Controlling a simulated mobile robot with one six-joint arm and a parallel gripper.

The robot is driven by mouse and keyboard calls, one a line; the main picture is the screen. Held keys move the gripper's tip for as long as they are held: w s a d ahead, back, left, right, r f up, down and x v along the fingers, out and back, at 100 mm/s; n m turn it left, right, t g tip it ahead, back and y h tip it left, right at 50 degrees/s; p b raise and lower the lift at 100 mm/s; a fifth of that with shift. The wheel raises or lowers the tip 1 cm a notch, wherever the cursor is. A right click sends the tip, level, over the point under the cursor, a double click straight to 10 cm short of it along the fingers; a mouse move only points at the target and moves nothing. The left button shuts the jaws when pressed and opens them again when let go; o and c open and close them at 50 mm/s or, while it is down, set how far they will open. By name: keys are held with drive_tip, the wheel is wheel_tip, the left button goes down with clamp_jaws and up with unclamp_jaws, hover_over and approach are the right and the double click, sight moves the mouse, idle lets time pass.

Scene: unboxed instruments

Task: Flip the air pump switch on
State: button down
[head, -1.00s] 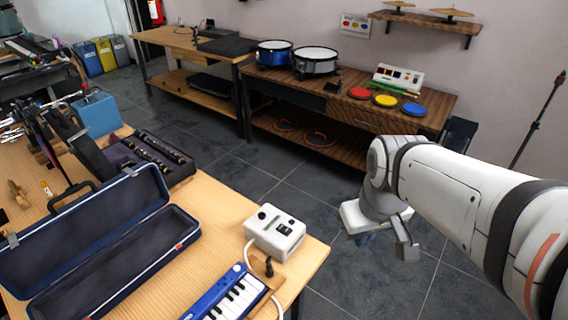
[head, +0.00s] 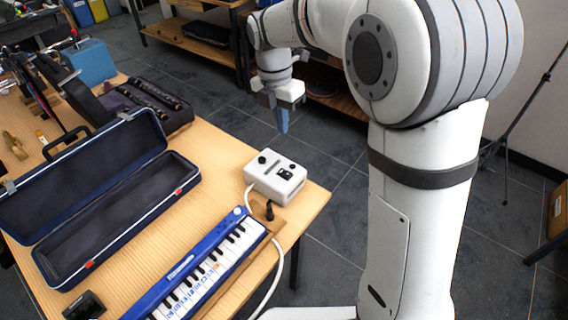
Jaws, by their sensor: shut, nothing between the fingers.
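The air pump is a white box (head: 275,177) near the far right corner of the wooden table. Its top has black knobs and a small black switch (head: 285,174). A pale hose runs from its left side down past the table edge. My gripper (head: 283,128) points downward, beyond and above the pump, past the table's far edge. Its blue fingertips are together and touch nothing. The exact position of the switch is too small to tell.
A blue keyboard (head: 207,268) lies in front of the pump. An open dark blue case (head: 75,243) fills the left of the table (head: 222,150). A black case with dark instrument parts (head: 150,100) lies behind it. A tripod stand (head: 507,130) stands at the right on the floor.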

sight(288, 174)
drive_tip(key=f, duration=0.4)
drive_tip(key=d+f, duration=0.1)
drive_tip(key=f, duration=0.4)
drive_tip(key=s+f, duration=0.1)
drive_tip(key=f, duration=0.4)
drive_tip(key=shift+d+b, duration=0.25)
drive_tip(key=shift+b, duration=0.15)
